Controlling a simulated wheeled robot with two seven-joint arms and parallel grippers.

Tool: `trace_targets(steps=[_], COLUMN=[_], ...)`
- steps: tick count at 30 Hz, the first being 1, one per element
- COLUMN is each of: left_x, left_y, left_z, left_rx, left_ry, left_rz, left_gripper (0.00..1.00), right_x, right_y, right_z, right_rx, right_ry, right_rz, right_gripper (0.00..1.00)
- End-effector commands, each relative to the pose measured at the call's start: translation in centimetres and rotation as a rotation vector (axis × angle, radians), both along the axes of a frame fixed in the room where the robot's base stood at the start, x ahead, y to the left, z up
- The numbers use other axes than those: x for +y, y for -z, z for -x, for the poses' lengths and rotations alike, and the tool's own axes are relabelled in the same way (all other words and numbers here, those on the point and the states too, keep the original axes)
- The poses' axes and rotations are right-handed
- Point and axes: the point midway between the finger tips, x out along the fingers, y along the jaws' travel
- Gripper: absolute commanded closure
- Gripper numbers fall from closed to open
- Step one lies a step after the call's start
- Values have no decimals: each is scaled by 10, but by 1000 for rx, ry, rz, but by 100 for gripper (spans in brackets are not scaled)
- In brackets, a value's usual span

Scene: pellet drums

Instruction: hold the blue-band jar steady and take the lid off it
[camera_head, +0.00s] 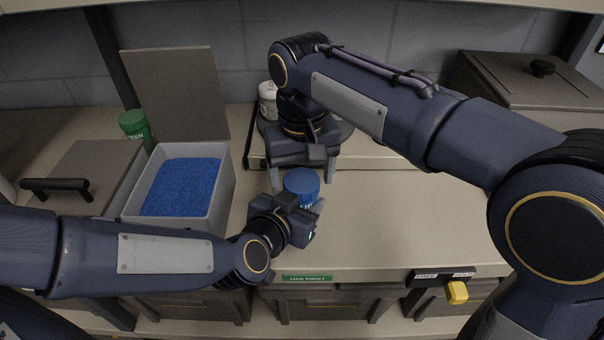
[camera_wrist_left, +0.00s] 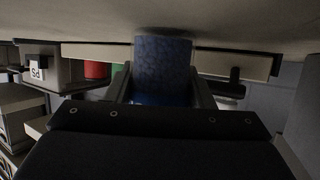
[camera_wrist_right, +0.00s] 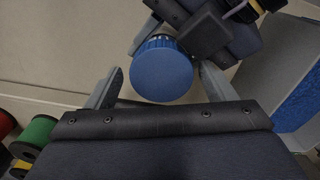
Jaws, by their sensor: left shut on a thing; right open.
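The jar with the blue lid (camera_head: 302,182) stands upright on the bench in front of me, its lid on. My left gripper (camera_head: 306,212) is shut on the jar's body from the front; in the left wrist view the jar's speckled blue body (camera_wrist_left: 162,62) sits between the fingers. My right gripper (camera_head: 302,180) is open above the jar and points down. In the right wrist view the round ridged lid (camera_wrist_right: 161,74) shows between the two spread fingers, with a gap on each side. The jar's band is mostly hidden by my left gripper.
An open grey bin (camera_head: 228,190) of blue pellets stands left of the jar, its lid raised behind. A FREE/HOLD switch (camera_head: 457,292) is at the front edge. The bench right of the jar is clear.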

Motion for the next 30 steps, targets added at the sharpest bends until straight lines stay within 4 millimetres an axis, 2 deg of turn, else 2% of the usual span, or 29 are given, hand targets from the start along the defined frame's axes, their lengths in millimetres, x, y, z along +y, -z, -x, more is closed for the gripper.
trace_targets(steps=[4,12,17,30], left_x=[-1,0,0,0], left_y=[0,0,0,0], left_z=[0,0,0,0], left_rx=[0,0,0,0], left_ry=[2,1,1,1], left_rz=[0,0,0,0], left_gripper=[100,100,100,100], right_x=[2,2,1,1], right_y=[-7,-41,-46,-77], right_z=[1,0,1,0], right_rx=[0,-1,2,1], right_ry=[-3,-2,7,268], right_rz=[-4,-3,-1,1], right_gripper=[21,21,25,25])
